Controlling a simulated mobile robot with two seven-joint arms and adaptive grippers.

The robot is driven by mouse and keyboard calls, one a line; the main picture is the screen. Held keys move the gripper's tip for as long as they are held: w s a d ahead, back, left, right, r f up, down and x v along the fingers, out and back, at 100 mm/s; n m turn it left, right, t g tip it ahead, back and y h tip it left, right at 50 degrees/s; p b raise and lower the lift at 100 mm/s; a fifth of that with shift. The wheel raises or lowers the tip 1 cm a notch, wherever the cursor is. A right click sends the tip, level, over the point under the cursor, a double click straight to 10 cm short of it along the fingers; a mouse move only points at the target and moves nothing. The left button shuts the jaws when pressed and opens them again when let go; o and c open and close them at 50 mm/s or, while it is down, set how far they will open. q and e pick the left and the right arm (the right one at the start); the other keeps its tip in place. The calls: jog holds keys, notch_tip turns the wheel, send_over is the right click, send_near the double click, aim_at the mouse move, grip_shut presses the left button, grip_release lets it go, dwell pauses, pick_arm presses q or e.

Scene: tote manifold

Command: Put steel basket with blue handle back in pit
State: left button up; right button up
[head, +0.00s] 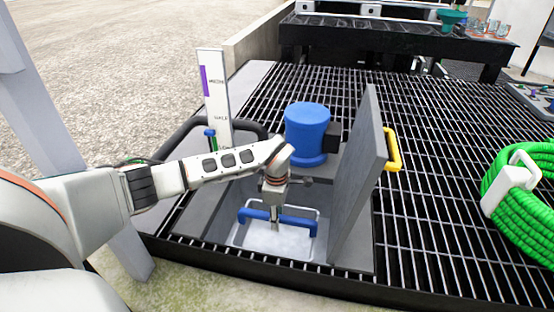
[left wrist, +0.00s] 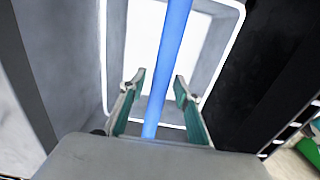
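The steel basket (head: 314,250) is in the pit (head: 215,215), its bright rim near the top of the opening. Its blue handle (head: 297,223) spans the basket and also shows in the left wrist view (left wrist: 168,60). My left gripper (head: 275,224) points down at the handle. In the left wrist view my left gripper (left wrist: 160,90) is open, with one green-padded finger on each side of the handle and gaps visible between. How deep the basket sits is unclear. My right gripper is out of view.
The grey lid (head: 360,165) with a yellow handle (head: 393,150) stands open right of the pit. A blue motor-like cylinder (head: 307,130) and a marked white post (head: 214,95) stand behind it. A coiled green hose (head: 525,205) lies on the grating at right.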

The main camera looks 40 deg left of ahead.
pick_arm(q)
jog(key=shift+r, duration=0.15)
jog(key=r+p, duration=0.1)
jog(key=r, duration=0.3)
jog(key=shift+w+r, duration=0.15)
jog(key=shift+w, duration=0.05)
notch_tip(320, 180, up, 8)
jog(key=p, duration=0.3)
jog(key=shift+s, duration=0.35)
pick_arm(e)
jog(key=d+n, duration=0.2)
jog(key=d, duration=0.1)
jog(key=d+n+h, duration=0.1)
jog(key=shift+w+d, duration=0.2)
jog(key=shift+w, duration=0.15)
pick_arm(q)
jog(key=shift+f, duration=0.2)
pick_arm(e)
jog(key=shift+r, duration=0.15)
